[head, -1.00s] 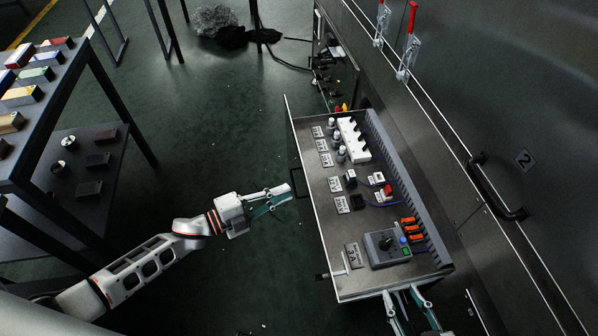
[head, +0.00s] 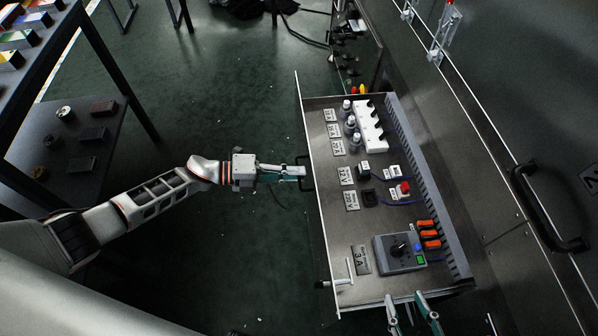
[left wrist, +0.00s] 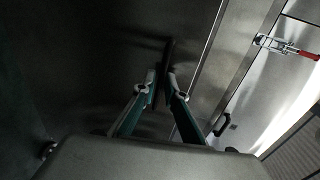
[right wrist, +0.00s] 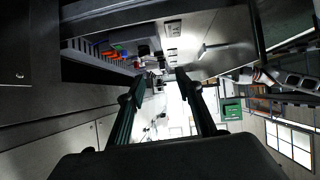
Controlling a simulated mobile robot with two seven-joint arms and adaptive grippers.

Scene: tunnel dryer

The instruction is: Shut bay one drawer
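The bay one drawer (head: 345,270) is pulled out from the dark metal cabinet, and its open top shows electrical parts inside. Its front panel (head: 316,200) faces left, with a dark bar handle (head: 305,172) on it; the bar also shows in the left wrist view (left wrist: 167,52). My left gripper (head: 301,173) is at that handle. Its fingertips (left wrist: 161,75) are close together with the bar between them. My right gripper (head: 412,298) is by the drawer's near end, partly cut off. In the right wrist view its fingers (right wrist: 160,77) stand apart with nothing gripped.
A dark shelf rack (head: 85,145) with small parts stands at the left. A large cabinet door handle (head: 545,215) sticks out at the right. Red-handled latches (head: 447,25) are on the cabinet above.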

